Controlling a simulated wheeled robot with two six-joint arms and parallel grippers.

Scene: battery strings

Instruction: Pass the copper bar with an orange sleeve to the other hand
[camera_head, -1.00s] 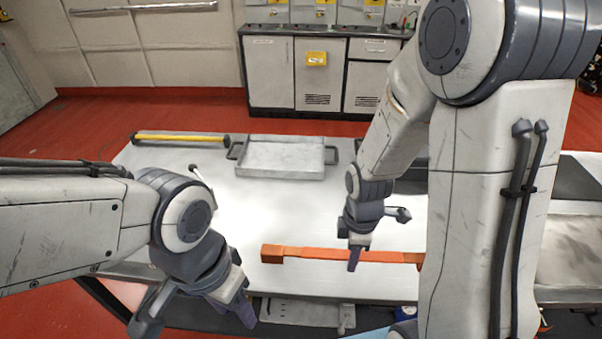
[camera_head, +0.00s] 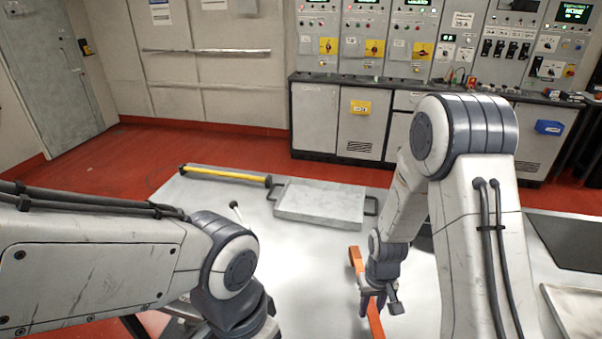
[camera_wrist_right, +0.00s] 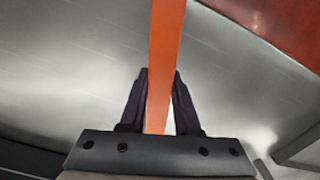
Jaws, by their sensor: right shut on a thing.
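The orange-sleeved copper bar (camera_head: 356,262) is in my right gripper, over the pale table. In the head view it runs from beyond the gripper toward the bottom edge. My right gripper (camera_head: 377,302) is shut on it, and its near part is partly hidden by the gripper. In the right wrist view the orange bar (camera_wrist_right: 163,65) passes between the two dark fingers (camera_wrist_right: 159,100), which press on its sides. The gap between bar and table cannot be told. My left arm's wrist shows at the lower left, but its fingers are below the frame.
A grey tray (camera_head: 318,217) with dark handles lies at the table's back. A yellow bar with dark ends (camera_head: 225,174) lies along the back left edge. The table (camera_head: 295,285) between my arms is clear.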

